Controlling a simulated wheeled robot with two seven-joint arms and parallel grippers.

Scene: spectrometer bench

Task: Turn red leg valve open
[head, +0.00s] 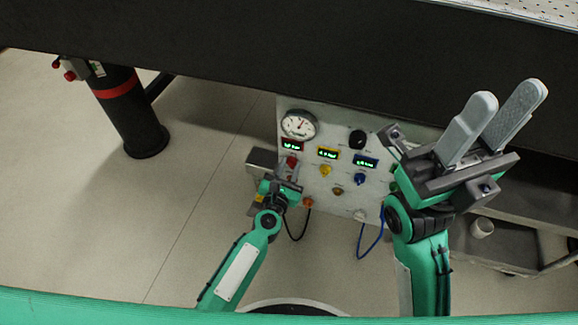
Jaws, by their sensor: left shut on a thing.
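A pale control panel (378,185) hangs below the dark table edge. The red valve knob (291,160) sits on it, under a red-framed lit display (292,145). My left gripper (292,177) reaches up to the panel from below and is shut at the red valve; its fingers partly cover the knob, so the grip itself is hard to see. The turn angle of the valve is too small to read. My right gripper (502,120) is raised at the right, away from the red valve, with its two fingers apart and nothing between them.
Yellow (326,170) and blue (360,179) knobs sit right of the red one, with a dial gauge (299,124) above. A dark leg with a red band (118,88) stands at the left. Open floor (70,210) lies left of the panel.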

